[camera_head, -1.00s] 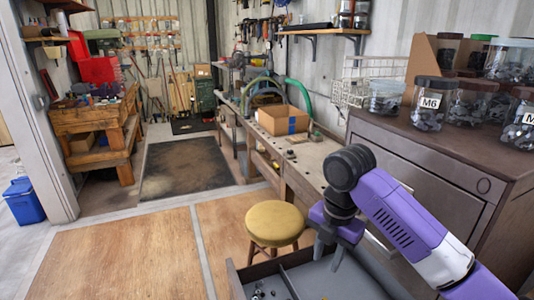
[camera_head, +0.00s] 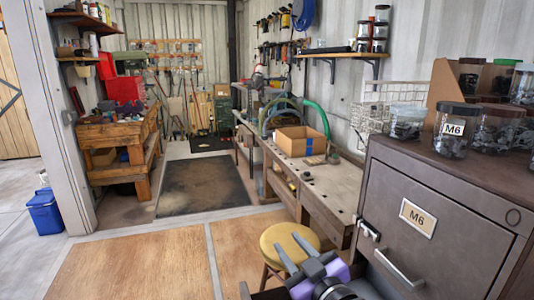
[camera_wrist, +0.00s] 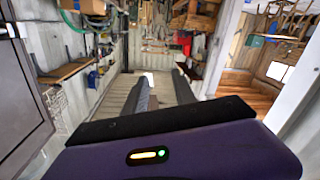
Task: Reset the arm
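My gripper (camera_head: 288,243) is at the bottom centre of the head view, in front of the yellow stool and beside the grey cabinet. Its two grey fingers point up and to the left. It is open and empty. In the wrist view its fingers (camera_wrist: 163,78) stand apart, with only the distant wall and floor showing between them. Most of my purple arm is below the picture edge.
A dark grey cabinet (camera_head: 440,205) labelled M6 stands close on the right, with several jars (camera_head: 455,128) on top. A yellow stool (camera_head: 290,243) is close behind my gripper. A workbench (camera_head: 315,175) holds a cardboard box (camera_head: 300,140). The wooden floor (camera_head: 140,265) on the left is clear.

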